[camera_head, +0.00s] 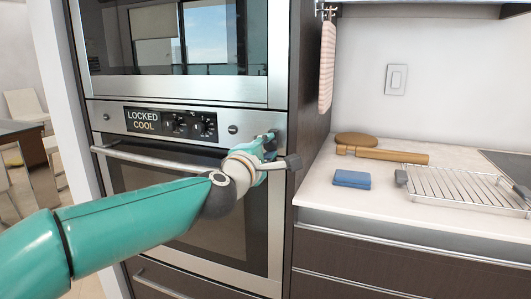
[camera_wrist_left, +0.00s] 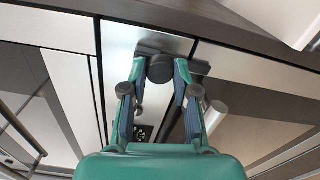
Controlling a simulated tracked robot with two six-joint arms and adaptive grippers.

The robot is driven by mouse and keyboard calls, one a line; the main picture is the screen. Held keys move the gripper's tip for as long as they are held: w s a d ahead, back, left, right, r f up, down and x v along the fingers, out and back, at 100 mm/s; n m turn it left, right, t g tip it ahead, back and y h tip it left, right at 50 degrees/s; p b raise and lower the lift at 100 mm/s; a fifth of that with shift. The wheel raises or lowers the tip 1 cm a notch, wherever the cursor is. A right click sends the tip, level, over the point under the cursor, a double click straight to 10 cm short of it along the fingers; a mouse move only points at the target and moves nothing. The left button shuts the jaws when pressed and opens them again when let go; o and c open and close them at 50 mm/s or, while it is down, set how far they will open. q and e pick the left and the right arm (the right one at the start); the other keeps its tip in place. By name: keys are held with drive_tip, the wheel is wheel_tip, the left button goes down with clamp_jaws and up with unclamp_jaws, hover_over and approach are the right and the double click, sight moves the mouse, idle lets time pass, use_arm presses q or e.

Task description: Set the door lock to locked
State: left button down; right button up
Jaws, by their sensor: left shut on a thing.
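The oven (camera_head: 220,205) is built into a tall cabinet, and its door looks closed. Its display (camera_head: 145,121) reads "LOCKED" above "COOL". The door lock is hidden behind my gripper in the head view. In the left wrist view, a dark grey round knob (camera_wrist_left: 160,68), which looks like the door lock, sits on the steel front. My left gripper (camera_wrist_left: 158,78) has its two fingers on either side of this knob and is shut on it. In the head view my left gripper (camera_head: 268,146) is at the upper right of the oven front. My right gripper is not in view.
The oven handle (camera_head: 150,158) runs below the display, partly behind my arm. A second oven (camera_head: 180,45) is above. A striped cloth (camera_head: 327,66) hangs beside the cabinet.

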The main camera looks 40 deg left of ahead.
use_arm(q)
drive_tip(key=shift+f+n, duration=0.3)
drive_tip(key=shift+n, duration=0.1)
drive_tip(key=c, duration=0.9)
unclamp_jaws()
drive_tip(key=shift+a, duration=0.15)
drive_tip(key=shift+r, duration=0.15)
drive_tip(key=shift+s, duration=0.15)
drive_tip(key=shift+s, duration=0.35)
drive_tip(key=v, duration=1.1)
